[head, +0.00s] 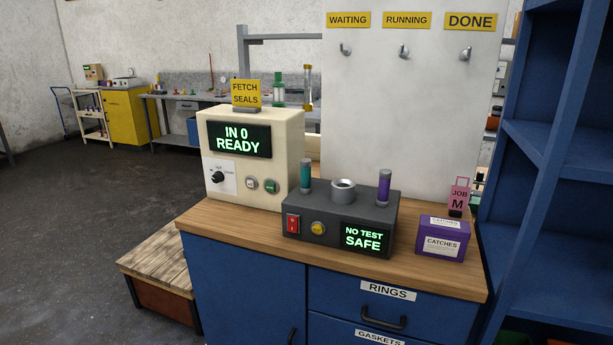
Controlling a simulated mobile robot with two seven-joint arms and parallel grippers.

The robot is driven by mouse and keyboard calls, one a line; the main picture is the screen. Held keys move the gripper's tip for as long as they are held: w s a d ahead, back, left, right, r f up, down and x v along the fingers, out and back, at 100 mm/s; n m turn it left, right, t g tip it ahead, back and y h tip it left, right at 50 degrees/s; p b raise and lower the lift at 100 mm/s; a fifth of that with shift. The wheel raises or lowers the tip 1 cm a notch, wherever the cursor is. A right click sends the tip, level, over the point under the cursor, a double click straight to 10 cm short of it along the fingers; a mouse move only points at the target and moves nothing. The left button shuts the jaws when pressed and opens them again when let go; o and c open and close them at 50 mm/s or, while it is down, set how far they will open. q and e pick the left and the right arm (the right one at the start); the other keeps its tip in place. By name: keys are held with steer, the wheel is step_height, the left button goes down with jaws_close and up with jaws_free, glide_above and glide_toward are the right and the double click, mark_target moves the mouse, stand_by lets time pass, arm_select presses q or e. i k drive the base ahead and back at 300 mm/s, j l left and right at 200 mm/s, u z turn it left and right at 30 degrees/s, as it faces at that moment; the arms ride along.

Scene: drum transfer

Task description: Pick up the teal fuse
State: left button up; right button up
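The teal fuse (306,175) stands upright at the left end of the top of a dark grey test box (300,218) on the wooden bench top. It is a small cylinder with a teal middle and a grey lower end. A similar purple fuse (384,186) stands upright at the box's right end. A grey metal socket or cup (343,191) sits between them. The box's display reads "NO TEST SAFE". Neither of my grippers shows in the head view.
A cream box (277,136) reading "IN 0 READY" stands close behind and left of the teal fuse. A purple "CATCHES" box (442,240) and a pink "JOB M" tag (459,196) are at right. Blue shelving (550,140) borders the right side. Bare bench top (215,222) shows front left.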

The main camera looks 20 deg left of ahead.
mark_target(305, 162)
steer(key=i+j+z, duration=0.1)
steer(key=i, duration=0.35)
steer(key=i+j+z, duration=0.1)
steer(key=i, duration=0.3)
